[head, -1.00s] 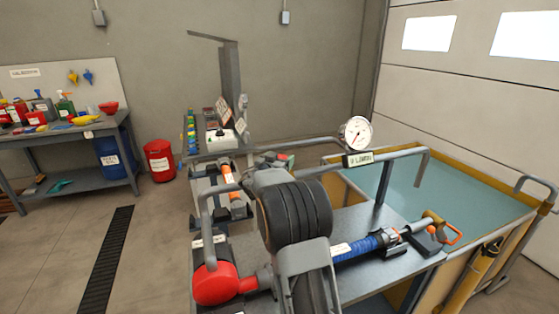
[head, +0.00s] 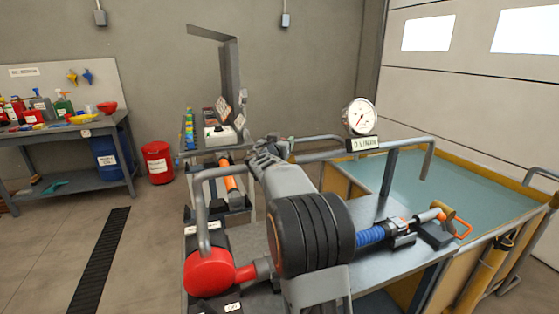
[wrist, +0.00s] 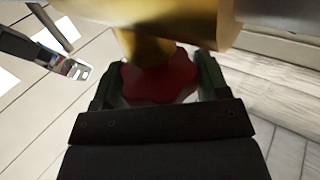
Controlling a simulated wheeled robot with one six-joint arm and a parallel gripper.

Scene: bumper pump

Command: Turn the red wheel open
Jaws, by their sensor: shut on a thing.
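The red wheel (wrist: 160,78) is a lobed knob under a brass body (wrist: 175,30) in the wrist view. My gripper (wrist: 155,88) has one dark finger on each side of it and is shut on it. The brass body covers part of the wheel's upper edge. In the head view my arm hides the wheel, and my gripper is mostly hidden near the grey pipe.
A round white gauge (head: 360,117) stands above a small sign (head: 365,144) by the pipe. A water tank (head: 435,180) is at the right.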

